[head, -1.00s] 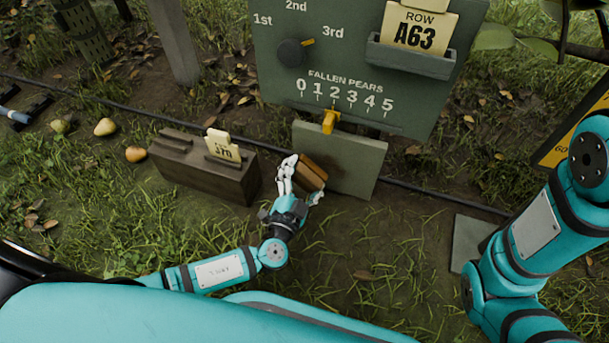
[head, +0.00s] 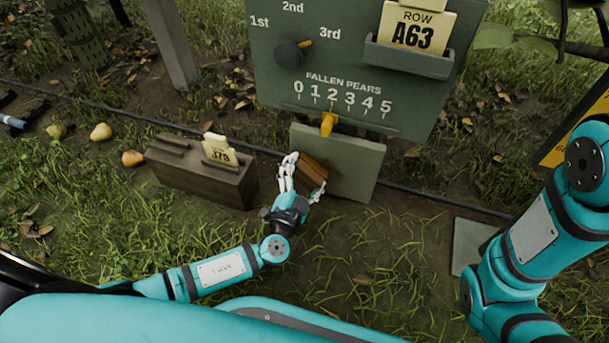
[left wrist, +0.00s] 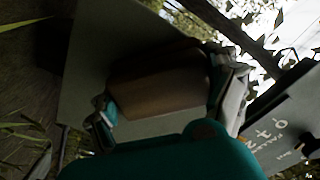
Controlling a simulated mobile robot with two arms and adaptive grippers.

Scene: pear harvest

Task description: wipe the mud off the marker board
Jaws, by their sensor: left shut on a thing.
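The marker board (head: 360,155) is a plain grey-green panel below the larger sign. No mud can be made out on the part that shows. My left gripper (head: 302,178) is shut on a brown block-shaped wiper (head: 313,173) in front of the board's left part. In the left wrist view the wiper (left wrist: 160,85) sits between the fingers, with the pale board (left wrist: 95,65) behind it. I cannot tell whether the wiper touches the board. My right gripper is out of view; only its arm shows at the right.
The dark green sign (head: 350,65) with a dial, a 0 to 5 scale with a yellow slider (head: 328,123) and a row card (head: 415,27) stands above. A wooden box (head: 200,175) with cards is to the left. Several pears lie on the grass. A dark hose runs behind.

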